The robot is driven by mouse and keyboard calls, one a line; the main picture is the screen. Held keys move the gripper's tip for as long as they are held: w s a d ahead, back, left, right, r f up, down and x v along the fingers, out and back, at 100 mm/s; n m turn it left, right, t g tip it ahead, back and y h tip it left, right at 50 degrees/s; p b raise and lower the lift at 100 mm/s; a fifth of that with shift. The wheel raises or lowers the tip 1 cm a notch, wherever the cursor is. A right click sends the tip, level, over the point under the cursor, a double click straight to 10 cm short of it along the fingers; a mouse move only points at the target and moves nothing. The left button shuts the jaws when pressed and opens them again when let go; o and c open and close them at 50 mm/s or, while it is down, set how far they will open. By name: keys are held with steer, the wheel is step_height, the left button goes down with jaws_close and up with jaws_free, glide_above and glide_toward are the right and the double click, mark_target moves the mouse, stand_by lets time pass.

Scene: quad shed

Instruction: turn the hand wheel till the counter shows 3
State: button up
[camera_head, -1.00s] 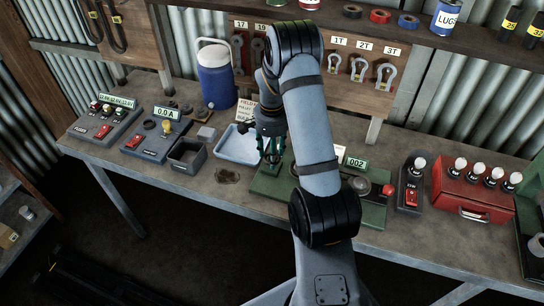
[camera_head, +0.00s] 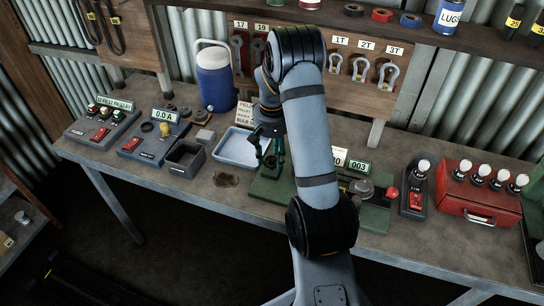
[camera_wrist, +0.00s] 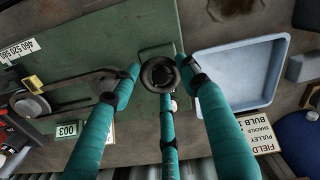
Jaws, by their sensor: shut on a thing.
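The counter (camera_head: 359,164) reads 003 in the head view; it also shows 003 in the wrist view (camera_wrist: 66,130). It stands on a green machine base (camera_head: 265,192) on the bench. The hand wheel, a small dark ring (camera_wrist: 158,73), is between my fingertips in the wrist view. My gripper (camera_head: 270,160), with teal fingers, is shut on it; it also shows in the wrist view (camera_wrist: 160,75). In the head view the wheel is not clear behind my fingers, and my arm covers the middle of the machine.
A pale blue tray (camera_head: 236,148) lies close left of my gripper. A sign card (camera_head: 245,111) stands behind it. A red knob (camera_head: 392,193) is at the machine's right end, with a lamp unit (camera_head: 412,200) and red case (camera_head: 478,203) beyond. The bench front at left is clear.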

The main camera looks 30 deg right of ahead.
mark_target(272, 160)
steer(key=shift+s+a, duration=0.1)
steer(key=o, duration=1.1)
steer(key=shift+o, duration=0.3)
step_height(272, 160, up, 12)
stand_by(0.3)
step_height(272, 160, down, 12)
steer(key=shift+f, duration=0.1)
steer(key=shift+m, duration=0.3)
